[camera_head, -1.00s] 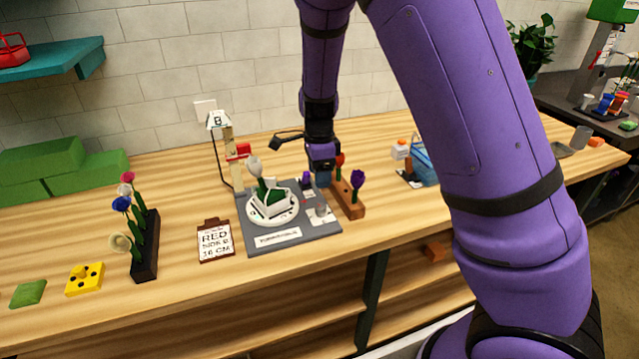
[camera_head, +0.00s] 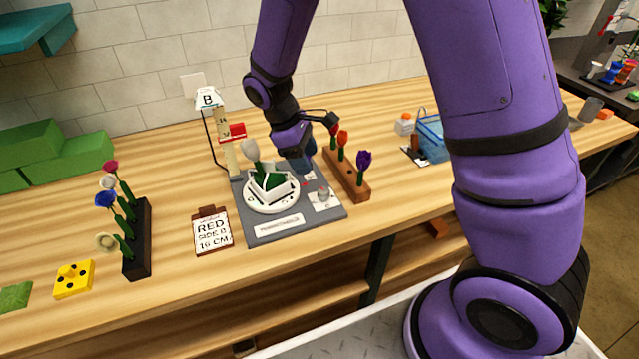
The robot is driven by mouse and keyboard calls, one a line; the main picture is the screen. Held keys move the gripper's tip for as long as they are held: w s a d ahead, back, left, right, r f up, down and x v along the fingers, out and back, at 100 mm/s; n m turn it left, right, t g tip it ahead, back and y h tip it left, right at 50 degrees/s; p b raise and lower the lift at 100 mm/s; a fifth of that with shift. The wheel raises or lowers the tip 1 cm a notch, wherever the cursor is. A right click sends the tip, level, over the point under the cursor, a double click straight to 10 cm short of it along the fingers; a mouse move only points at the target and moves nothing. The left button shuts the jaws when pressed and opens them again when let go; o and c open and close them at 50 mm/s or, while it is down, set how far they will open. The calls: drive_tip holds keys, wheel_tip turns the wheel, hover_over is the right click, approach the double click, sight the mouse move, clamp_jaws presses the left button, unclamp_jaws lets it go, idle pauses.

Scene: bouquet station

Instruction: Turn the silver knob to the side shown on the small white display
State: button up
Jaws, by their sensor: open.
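The silver knob (camera_head: 323,193) stands on a small white plate at the right front of the grey turntable base (camera_head: 262,232). Its pointing direction is too small to tell. The white round turntable (camera_head: 250,206) carries a white holder with a green block and a pale flower.
A clipboard (camera_head: 212,232) reading "RED SIDE B 16 CM" lies left of the base. A wooden block (camera_head: 350,183) with red, orange and purple flowers stands close on the right. A black flower rack (camera_head: 137,255) is at left. The table front is clear.

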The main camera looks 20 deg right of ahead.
sight(323, 190)
drive_tip(key=shift+n, duration=0.6)
drive_tip(key=x, duration=1)
drive_tip(key=shift+d+f, duration=0.15)
drive_tip(key=shift+f, duration=0.15)
